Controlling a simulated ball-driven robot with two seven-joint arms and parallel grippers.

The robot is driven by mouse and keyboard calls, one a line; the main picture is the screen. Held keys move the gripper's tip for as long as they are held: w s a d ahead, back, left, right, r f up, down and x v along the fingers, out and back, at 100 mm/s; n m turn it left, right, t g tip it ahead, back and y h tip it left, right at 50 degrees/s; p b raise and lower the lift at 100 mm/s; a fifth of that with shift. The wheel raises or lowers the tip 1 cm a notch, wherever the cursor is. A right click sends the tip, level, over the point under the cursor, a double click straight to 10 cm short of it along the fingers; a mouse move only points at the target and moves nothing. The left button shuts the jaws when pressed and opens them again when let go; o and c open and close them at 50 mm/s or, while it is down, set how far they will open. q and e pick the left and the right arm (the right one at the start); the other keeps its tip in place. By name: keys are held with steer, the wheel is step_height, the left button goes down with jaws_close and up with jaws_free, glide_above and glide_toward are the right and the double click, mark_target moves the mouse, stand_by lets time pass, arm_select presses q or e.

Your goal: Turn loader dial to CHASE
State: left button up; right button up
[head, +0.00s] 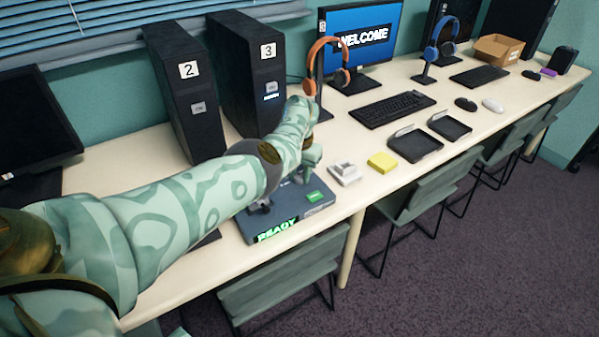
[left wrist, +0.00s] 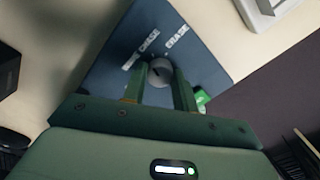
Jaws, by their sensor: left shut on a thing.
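The loader (head: 318,209) is a blue-grey box at the front edge of the table, with a lit green READY display (head: 278,230) on its front. In the left wrist view its top (left wrist: 205,65) carries a round grey dial (left wrist: 158,72) with a dark pointer mark. White labels CHASE (left wrist: 146,42) and ERASE (left wrist: 176,37) stand beyond the dial. My left gripper (head: 311,155) is over the loader; in the left wrist view its two fingers are shut on the dial, one on each side. The pointer's exact setting is hard to read. My right gripper is not in view.
A white device (head: 344,173) and a yellow pad (head: 382,162) lie right of the loader. Two black trays (head: 414,145) and a keyboard (head: 392,108) are farther right. Black towers 2 (head: 188,100) and 3 (head: 268,80) and an orange headset (head: 312,75) stand behind my arm.

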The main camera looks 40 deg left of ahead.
mark_target(300, 176)
arm_select(q)
steer(key=shift+m, duration=0.5)
stand_by(0.3)
steer(key=o, duration=1)
steer(key=shift+c, duration=0.2)
step_height(300, 176, up, 16)
steer(key=p, duration=0.7)
steer(key=shift+r, duration=0.15)
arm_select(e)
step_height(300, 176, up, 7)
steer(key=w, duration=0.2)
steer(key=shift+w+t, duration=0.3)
